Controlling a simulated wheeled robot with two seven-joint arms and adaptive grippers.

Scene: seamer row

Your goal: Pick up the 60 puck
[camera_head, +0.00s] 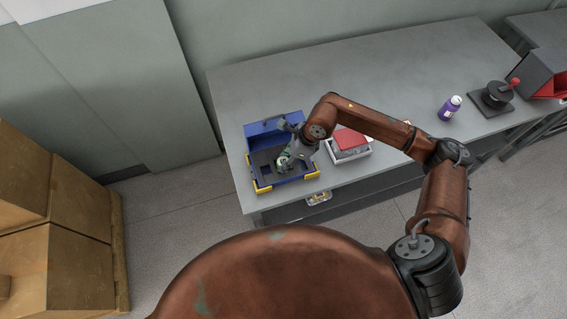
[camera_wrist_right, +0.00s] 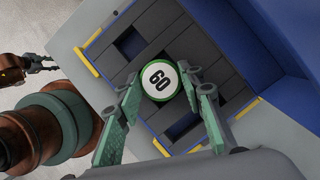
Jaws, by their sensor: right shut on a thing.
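The 60 puck (camera_wrist_right: 158,81) is a round disc with a white face, a green rim and a black "60", seen from above in the right wrist view. My right gripper (camera_wrist_right: 160,88) is shut on it, one green finger on each side. In the head view my right gripper (camera_head: 286,161) is over the open blue case (camera_head: 262,128), which has yellow corners and a dark slotted insert. The puck is mostly hidden there; I cannot tell if it is clear of the insert. My left gripper (camera_wrist_right: 43,64) shows small at the left of the wrist view, fingers apart and empty.
A white bin (camera_head: 352,157) with a red item stands right of the case. A purple bottle (camera_head: 450,108), a black spool stand (camera_head: 494,98) and a grey-and-red bin (camera_head: 540,75) are farther right. The grey table (camera_head: 400,75) is clear behind. Brown boxes (camera_head: 60,190) stand at left.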

